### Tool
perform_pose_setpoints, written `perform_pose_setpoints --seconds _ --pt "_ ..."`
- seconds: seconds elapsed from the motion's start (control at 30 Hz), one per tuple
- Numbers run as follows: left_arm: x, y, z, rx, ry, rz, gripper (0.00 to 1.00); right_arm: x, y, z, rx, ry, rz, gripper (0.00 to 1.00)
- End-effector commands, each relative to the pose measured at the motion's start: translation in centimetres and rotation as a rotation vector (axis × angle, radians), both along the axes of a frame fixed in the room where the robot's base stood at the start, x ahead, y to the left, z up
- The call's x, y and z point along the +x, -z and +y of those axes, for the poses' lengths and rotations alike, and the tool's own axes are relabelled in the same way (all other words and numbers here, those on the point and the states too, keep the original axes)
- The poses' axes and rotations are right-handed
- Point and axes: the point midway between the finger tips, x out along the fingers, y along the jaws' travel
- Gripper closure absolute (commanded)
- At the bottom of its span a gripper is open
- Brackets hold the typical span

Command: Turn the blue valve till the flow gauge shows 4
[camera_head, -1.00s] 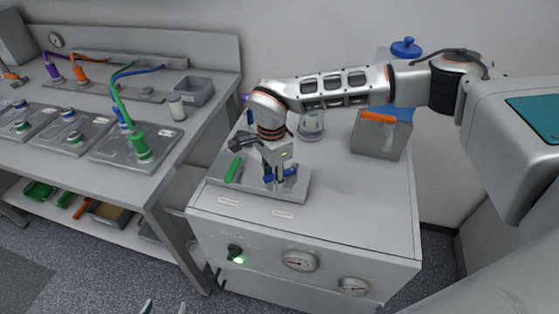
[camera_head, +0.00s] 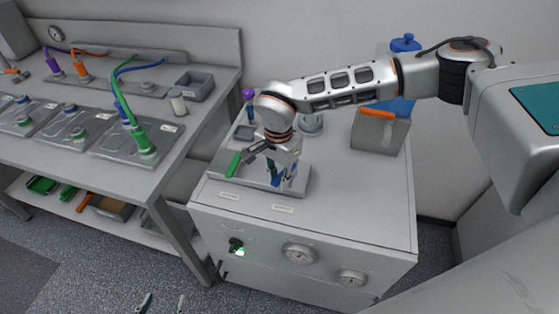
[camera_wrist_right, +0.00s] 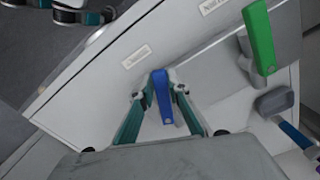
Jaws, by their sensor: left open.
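The blue valve (camera_head: 276,181) sits on the grey panel on top of the white cabinet. Its blue handle (camera_wrist_right: 162,97) also shows in the right wrist view, between the fingers of my right gripper (camera_wrist_right: 160,93). In the head view my right gripper (camera_head: 281,180) reaches down at the valve and partly hides it. I cannot tell whether its fingers press on the handle. Two round gauges (camera_head: 299,253) (camera_head: 351,278) are on the cabinet front; their readings are too small to make out. My left gripper (camera_head: 161,304) is open and empty at the bottom edge, away from the cabinet.
A green valve handle (camera_head: 233,164) stands close left of my right gripper, and a purple-topped one (camera_head: 249,95) behind. A dark knob (camera_head: 236,245) with a green light is on the cabinet front. A grey bin (camera_head: 379,134) stands right. A workbench (camera_head: 187,137) is left.

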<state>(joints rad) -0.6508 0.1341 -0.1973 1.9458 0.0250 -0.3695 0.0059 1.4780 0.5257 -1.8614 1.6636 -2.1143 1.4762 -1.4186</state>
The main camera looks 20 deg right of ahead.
Motion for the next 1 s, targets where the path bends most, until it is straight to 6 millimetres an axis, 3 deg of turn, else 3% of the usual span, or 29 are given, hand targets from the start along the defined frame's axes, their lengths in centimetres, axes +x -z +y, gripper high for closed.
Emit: perform_pose_setpoints --seconds 0.37,0.67,1.0 --pt "0.0 -0.3 -0.3 -0.004 0.004 0.0 0.47 -0.1 -0.1 -0.1 0.0 -0.022 0.0 0.81" --pt "-0.2 -1.9 -0.3 -0.004 0.004 0.003 0.47 -0.1 -3.2 -0.1 0.0 -0.022 0.0 0.81" --pt "-0.1 -1.6 -0.2 -0.003 0.001 0.001 0.47 0.0 -6.7 -0.1 0.0 -0.023 -0.002 0.81"
